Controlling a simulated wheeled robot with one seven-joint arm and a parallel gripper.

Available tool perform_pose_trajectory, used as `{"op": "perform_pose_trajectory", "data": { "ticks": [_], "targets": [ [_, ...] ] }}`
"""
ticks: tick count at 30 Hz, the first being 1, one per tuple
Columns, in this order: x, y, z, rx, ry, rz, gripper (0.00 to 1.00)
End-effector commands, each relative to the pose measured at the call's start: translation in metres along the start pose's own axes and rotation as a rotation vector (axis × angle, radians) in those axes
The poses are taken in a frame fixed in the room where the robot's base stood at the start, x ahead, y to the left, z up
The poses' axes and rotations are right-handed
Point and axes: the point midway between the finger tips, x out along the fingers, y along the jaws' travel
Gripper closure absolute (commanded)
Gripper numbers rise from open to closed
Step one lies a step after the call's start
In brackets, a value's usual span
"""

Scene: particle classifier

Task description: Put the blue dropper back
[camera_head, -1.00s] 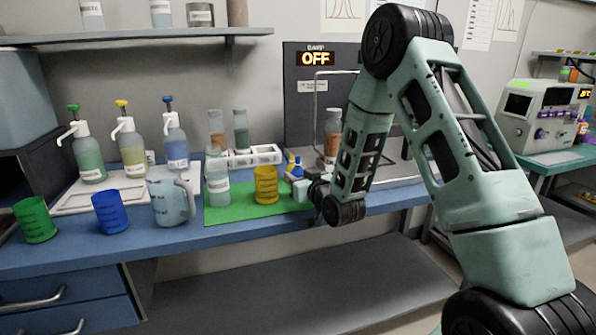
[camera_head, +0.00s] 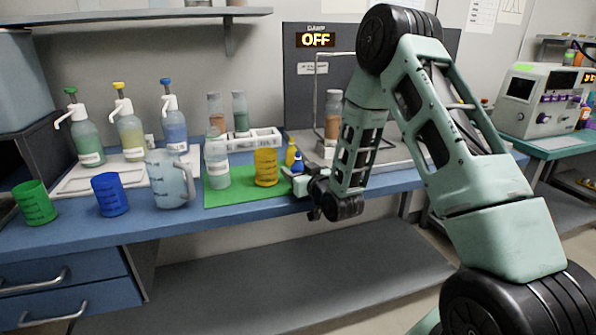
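The blue dropper (camera_head: 298,163) is a small blue-topped piece at the right end of the green mat (camera_head: 228,194). It appears upright, just in front of a yellow dropper (camera_head: 290,153). My gripper (camera_head: 294,179) is low at the mat's right edge, right at the blue dropper. The gripper and wrist hide the dropper's lower part. The fingers are small and partly hidden, so I cannot tell whether they are around the dropper, touching it or beside it.
A yellow beaker (camera_head: 266,168) and a clear bottle (camera_head: 217,168) stand on the mat, left of my gripper. A white rack (camera_head: 265,136) with tubes is behind. A pitcher (camera_head: 170,180), blue beaker (camera_head: 110,195) and green beaker (camera_head: 35,203) stand further left. The stirrer panel reads OFF.

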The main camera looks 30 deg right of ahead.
Motion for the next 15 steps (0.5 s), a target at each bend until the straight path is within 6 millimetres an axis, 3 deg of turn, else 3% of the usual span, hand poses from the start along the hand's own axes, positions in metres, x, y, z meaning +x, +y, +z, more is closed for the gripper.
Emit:
{"op": "perform_pose_trajectory", "data": {
  "ticks": [8,15],
  "targets": [
    [-0.007,0.000,-0.002,0.000,-0.001,0.000,0.44],
    [-0.056,0.000,-0.001,0.001,-0.004,-0.001,0.44]
  ]
}}
